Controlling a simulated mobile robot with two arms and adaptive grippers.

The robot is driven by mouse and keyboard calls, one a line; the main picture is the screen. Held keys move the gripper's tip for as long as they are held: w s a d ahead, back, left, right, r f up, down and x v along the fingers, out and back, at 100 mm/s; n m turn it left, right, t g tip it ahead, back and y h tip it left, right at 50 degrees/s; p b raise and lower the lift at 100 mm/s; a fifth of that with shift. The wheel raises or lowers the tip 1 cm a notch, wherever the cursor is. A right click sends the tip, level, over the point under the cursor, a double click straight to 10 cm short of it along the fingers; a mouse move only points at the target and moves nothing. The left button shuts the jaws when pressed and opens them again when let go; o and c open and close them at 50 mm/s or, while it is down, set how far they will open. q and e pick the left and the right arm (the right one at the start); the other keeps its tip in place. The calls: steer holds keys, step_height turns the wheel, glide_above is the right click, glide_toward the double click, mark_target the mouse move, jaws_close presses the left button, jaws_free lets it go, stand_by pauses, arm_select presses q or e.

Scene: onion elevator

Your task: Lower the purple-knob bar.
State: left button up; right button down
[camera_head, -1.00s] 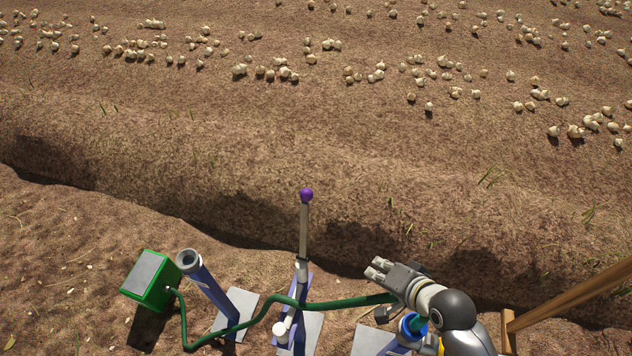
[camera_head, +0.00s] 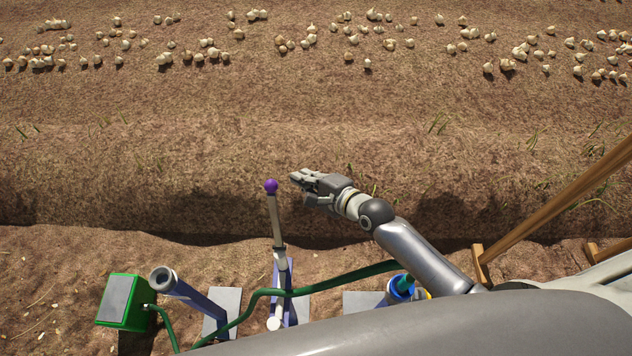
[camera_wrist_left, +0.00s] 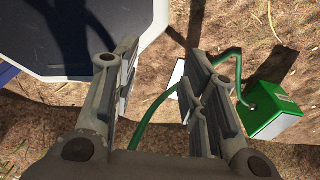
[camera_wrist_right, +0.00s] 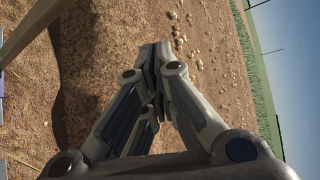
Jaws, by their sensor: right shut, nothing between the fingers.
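The purple knob (camera_head: 271,186) sits on top of a pale upright bar (camera_head: 275,222) in the head view. The bar rises from a bluish-purple stand and leans slightly left. My right gripper (camera_head: 298,178) is just right of the knob in the picture, with a small gap between them. It is shut and empty; its closed fingers also show in the right wrist view (camera_wrist_right: 155,62). My left gripper (camera_wrist_left: 165,85) shows in the left wrist view with its fingers spread apart and nothing between them. It is not in the head view.
A green box (camera_head: 122,302) with a green hose (camera_head: 330,282) stands at lower left. A blue tube (camera_head: 198,298) is between the box and the bar. A blue-ringed fitting (camera_head: 402,287) is right of the bar. Wooden poles (camera_head: 555,212) stand at right. Onions lie beyond the ditch.

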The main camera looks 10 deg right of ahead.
arm_select(q)
steer(key=r+p, duration=0.1)
steer(key=w+r+p, duration=0.1)
steer(key=shift+w+a+r+p, duration=0.1)
steer(key=shift+a+r+p, duration=0.2)
steer(key=shift+a+r, duration=0.05)
arm_select(e)
steer(key=a, duration=0.2)
steer(key=a+r, duration=0.1)
steer(key=shift+s+a, duration=0.35)
steer(key=shift+s, duration=0.05)
arm_select(q)
steer(key=shift+f, duration=0.1)
arm_select(e)
steer(key=shift+s, duration=0.15)
